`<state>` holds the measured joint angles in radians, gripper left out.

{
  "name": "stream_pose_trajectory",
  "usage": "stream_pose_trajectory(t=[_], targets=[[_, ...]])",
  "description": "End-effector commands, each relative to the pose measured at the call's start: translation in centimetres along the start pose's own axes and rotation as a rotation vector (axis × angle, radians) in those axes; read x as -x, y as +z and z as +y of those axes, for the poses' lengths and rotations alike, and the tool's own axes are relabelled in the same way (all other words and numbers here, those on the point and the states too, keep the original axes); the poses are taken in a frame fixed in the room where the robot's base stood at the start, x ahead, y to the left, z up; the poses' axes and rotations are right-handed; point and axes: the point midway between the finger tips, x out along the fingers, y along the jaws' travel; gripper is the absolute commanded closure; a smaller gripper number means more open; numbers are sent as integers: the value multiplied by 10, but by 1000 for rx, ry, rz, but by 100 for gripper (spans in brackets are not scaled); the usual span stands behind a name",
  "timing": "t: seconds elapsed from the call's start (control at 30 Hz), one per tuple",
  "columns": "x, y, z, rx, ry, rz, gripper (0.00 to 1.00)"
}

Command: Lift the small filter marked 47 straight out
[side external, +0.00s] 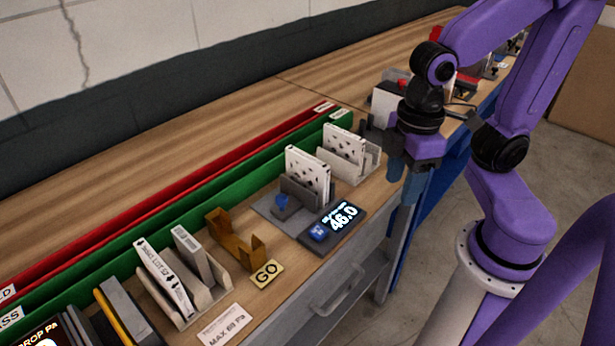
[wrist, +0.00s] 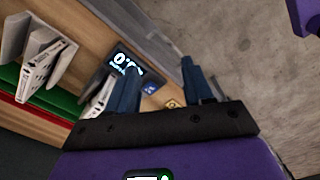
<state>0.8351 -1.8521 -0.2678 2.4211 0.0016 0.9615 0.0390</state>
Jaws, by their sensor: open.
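No mark 47 is legible on any filter. Two thin white filters with dark spots stand upright: one (side external: 308,170) in a grey fixture behind the display, another (side external: 345,142) in a pale rack behind it. Two plainer boxed filters, one with printed text (side external: 163,277) and one grey-white (side external: 189,255), stand in a pale slotted rack nearer the camera. My gripper (side external: 404,178) is open, its blue fingers pointing down by the bench edge, right of the spotted filters and apart from them. In the wrist view my gripper (wrist: 160,66) has nothing between its fingers; white filters (wrist: 45,72) show at left.
A brown bracket (side external: 233,238), a GO plate (side external: 267,273) and a MAX label (side external: 225,325) lie along the front. Long green (side external: 170,202) and red (side external: 150,193) rails run behind. Other items crowd the far bench end.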

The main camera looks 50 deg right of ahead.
Motion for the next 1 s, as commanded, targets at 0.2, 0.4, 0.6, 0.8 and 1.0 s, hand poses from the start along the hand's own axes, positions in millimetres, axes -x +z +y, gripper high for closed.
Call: stream_pose_trajectory(t=[0.2,0.4,0.6,0.8,1.0], targets=[[24,-48,39,-242,5,-5,49],[44,-82,80,-462,9,-11,49],[65,-107,124,-682,12,-15,49],[82,-120,163,-870,14,-21,49],[90,-123,182,-966,15,-24,49]])
